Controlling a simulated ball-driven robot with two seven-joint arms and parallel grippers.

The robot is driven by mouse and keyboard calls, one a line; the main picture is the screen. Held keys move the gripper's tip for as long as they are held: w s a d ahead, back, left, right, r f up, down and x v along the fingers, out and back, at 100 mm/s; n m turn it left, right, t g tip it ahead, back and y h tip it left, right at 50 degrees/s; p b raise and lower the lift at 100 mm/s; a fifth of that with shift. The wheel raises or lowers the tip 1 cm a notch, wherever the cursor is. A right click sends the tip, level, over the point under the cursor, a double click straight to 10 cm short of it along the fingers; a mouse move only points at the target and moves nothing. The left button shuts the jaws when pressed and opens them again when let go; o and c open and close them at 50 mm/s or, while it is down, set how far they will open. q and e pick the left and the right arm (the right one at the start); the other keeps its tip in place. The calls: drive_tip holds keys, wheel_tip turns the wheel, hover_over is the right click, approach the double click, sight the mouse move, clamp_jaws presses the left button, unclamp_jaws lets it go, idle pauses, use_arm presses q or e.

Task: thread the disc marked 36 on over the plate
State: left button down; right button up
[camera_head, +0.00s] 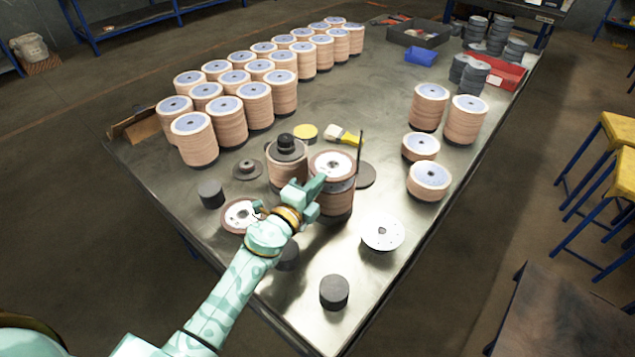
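Number 36 cannot be read on any disc. A brown disc with a pale label (332,164) tops a stack right of centre, with a grey layer under it and more brown discs (337,205) below. A thin dark upright rod (360,153) stands at that stack's right edge. A silver plate (382,232) with small holes lies right of my arm. A single labelled disc (238,216) lies left of my wrist. My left gripper (315,197) is at the front left side of the stack; whether it touches a disc or is closed is unclear. My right gripper is out of view.
Another stack (287,175) carries a dark hub (286,146) on top. Black cylinders (334,291) stand on the metal table (400,170). Tall disc rows (254,104) fill the left back; more stacks (465,118) stand right. A brush (344,134) lies behind.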

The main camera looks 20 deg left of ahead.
use_arm(q)
drive_tip(key=shift+f, duration=0.25)
idle(0.3)
